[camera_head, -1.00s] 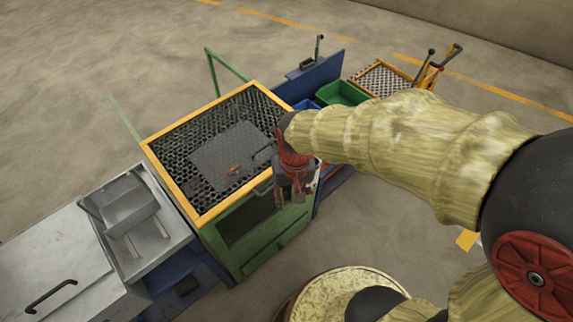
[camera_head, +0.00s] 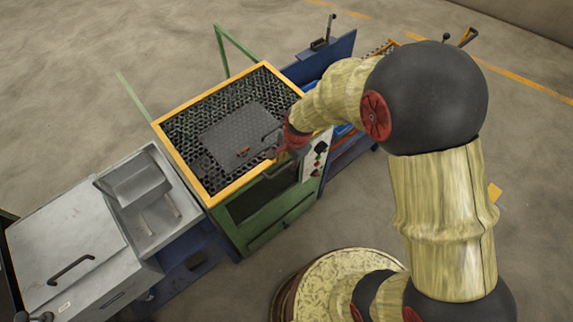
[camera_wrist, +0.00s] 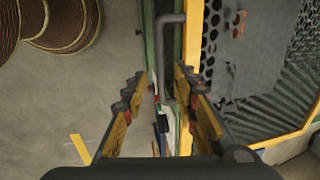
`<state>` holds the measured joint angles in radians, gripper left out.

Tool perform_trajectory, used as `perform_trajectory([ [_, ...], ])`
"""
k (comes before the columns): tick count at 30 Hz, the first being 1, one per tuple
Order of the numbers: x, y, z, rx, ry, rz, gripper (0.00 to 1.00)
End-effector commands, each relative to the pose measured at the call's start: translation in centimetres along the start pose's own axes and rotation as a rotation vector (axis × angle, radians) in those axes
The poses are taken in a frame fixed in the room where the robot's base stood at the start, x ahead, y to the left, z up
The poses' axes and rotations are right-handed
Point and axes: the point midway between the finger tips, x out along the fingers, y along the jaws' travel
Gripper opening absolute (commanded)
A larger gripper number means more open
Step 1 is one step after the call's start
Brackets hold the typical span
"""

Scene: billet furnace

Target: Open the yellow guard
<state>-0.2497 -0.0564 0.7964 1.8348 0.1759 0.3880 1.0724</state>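The yellow guard (camera_head: 170,143) is a yellow frame with dark mesh on top of a green machine (camera_head: 236,229). It lies flat and looks closed in the head view. In the wrist view its yellow edge (camera_wrist: 192,40) runs up the right side. A grey bent bar handle (camera_wrist: 164,50) sits beside that edge. My gripper (camera_wrist: 158,82) is open, its two fingers apart, with the handle's line lying between them; I cannot tell whether they touch it. In the head view my gripper (camera_head: 284,148) is over the guard's right front edge, partly hidden by my arm.
A grey sink-like unit (camera_head: 149,202) and a grey lidded box (camera_head: 70,255) stand to the left. A blue panel (camera_head: 328,58) stands behind. A control panel (camera_head: 316,160) is on the machine's right side. Open floor lies in front.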

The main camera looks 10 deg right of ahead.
Motion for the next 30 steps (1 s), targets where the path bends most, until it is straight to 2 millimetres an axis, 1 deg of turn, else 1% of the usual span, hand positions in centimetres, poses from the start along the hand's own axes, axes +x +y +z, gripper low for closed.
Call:
perform_trajectory([
  [1,0.9,0.0,0.0,-0.001,0.000,0.001,0.29],
  [3,2.0,0.1,0.0,-0.002,0.000,0.002,0.29],
  [9,3.7,0.0,0.0,-0.003,0.000,0.000,0.29],
  [12,4.0,0.0,0.0,-0.002,0.000,0.000,0.29],
  [19,4.0,0.0,0.0,-0.003,0.001,-0.001,0.29],
  [30,4.0,0.0,0.0,-0.003,0.001,-0.001,0.08],
])
